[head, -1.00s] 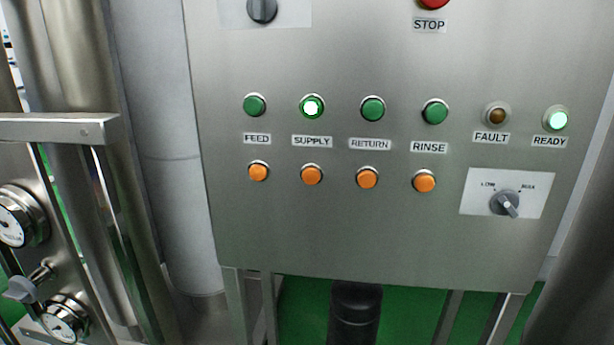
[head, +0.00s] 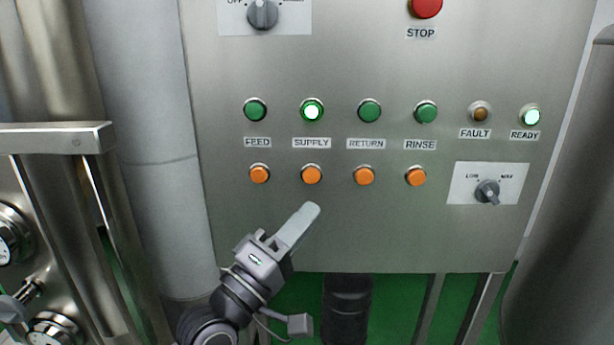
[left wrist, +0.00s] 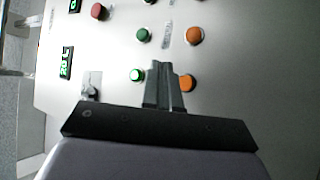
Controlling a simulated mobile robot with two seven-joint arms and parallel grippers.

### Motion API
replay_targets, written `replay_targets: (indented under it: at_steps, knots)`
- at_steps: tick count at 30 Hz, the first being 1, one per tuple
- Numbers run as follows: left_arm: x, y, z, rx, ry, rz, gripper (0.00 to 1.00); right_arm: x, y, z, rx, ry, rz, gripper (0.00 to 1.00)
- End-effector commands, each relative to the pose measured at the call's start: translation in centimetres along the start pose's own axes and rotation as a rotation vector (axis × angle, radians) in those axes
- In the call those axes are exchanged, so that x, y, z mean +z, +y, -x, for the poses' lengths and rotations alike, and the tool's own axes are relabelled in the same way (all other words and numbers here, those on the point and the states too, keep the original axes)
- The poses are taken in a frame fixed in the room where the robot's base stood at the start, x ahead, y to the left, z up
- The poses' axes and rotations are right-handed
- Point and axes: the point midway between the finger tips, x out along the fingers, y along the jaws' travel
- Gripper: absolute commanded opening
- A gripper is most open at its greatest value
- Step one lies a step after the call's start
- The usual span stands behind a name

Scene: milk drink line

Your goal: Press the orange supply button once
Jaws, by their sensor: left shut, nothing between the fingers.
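The orange supply button (head: 311,174) sits on the steel panel under the SUPPLY label, below a lit green lamp (head: 312,111). My left gripper (head: 311,211) is shut and empty, its fingertips a little below the orange supply button in the head view. They look apart from it, though the gap to the panel is hard to judge. In the left wrist view, the closed fingers (left wrist: 164,68) point at the panel, between the lit green lamp (left wrist: 137,75) and the orange supply button (left wrist: 187,83). My right gripper is not in view.
Orange feed (head: 259,174) and return (head: 364,176) buttons flank the supply button; the rinse button (head: 416,176) is farther right. A red STOP button (head: 425,7) is above. A selector knob (head: 487,191) is at lower right. Pipes and gauges stand at left.

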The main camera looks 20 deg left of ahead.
Motion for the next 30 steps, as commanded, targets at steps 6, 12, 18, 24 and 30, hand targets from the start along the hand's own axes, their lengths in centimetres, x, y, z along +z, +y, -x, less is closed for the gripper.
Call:
replay_targets:
  at_steps: [6, 12, 18, 24, 30]
  knots:
    - [0.0, 0.1, 0.0, 0.002, 0.0, 0.003, 0.0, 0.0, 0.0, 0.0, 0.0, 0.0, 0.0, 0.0]
    - [-0.1, -0.2, -0.2, 0.002, 0.0, 0.0, 0.0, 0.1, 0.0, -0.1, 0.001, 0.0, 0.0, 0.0]
    - [-1.1, -1.3, -1.5, 0.002, 0.001, -0.003, 0.0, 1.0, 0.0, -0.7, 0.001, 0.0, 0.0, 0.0]
    - [-2.6, -2.9, -3.5, 0.002, 0.001, -0.003, 0.0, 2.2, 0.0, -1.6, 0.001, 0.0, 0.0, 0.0]
    - [-3.8, -4.0, -5.2, 0.001, 0.0, -0.002, 0.0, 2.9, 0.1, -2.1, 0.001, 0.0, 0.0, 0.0]
